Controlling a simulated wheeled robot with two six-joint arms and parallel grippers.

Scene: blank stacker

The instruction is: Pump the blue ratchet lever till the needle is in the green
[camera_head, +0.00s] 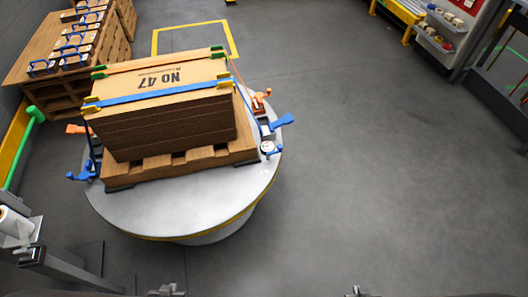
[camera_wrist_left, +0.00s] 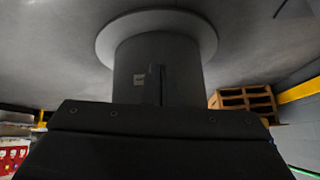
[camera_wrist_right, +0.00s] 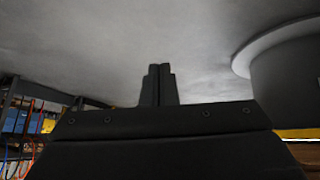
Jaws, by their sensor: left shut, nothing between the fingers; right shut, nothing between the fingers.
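The blue ratchet lever (camera_head: 281,122) sticks out at the right side of the stack, at the end of the blue strap (camera_head: 158,92). A small round white gauge (camera_head: 267,147) sits just below it; its needle and green zone are too small to read. My left gripper (camera_head: 168,290) shows only as tips at the bottom edge of the head view, well apart from the lever. It is shut and empty in the left wrist view (camera_wrist_left: 157,85). My right gripper (camera_head: 358,291) is also at the bottom edge, away from the lever, and shut and empty in the right wrist view (camera_wrist_right: 158,85).
The brown stack (camera_head: 170,130) stands on a wooden pallet (camera_head: 215,157) on a round grey turntable (camera_head: 180,215). An orange ratchet (camera_head: 260,98) sits behind the blue one. A blue piece (camera_head: 80,175) sticks out at left. Floor to the right is clear.

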